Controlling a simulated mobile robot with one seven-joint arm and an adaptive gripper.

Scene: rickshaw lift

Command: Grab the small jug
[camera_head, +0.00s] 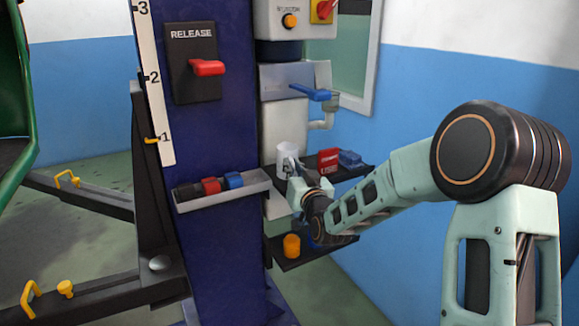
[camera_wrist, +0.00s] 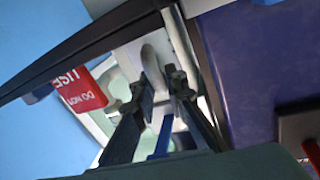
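The small jug (camera_head: 286,156) is whitish and stands on the upper dark shelf beside the blue column. My gripper (camera_head: 296,170) is at its lower right side in the head view and hides part of it. In the wrist view my gripper (camera_wrist: 165,88) has its two dark fingers apart with a visible gap between them. A pale grey rounded part, seemingly of the jug (camera_wrist: 155,52), shows just beyond and between the fingertips. I cannot tell whether the fingers touch it.
A red box (camera_head: 328,160) with white lettering and a blue object (camera_head: 350,158) share the shelf to the right. A lower shelf holds an orange item (camera_head: 291,246). A grey tray (camera_head: 222,190) with red and blue items is on the column. A blue-handled tap (camera_head: 312,94) is above.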

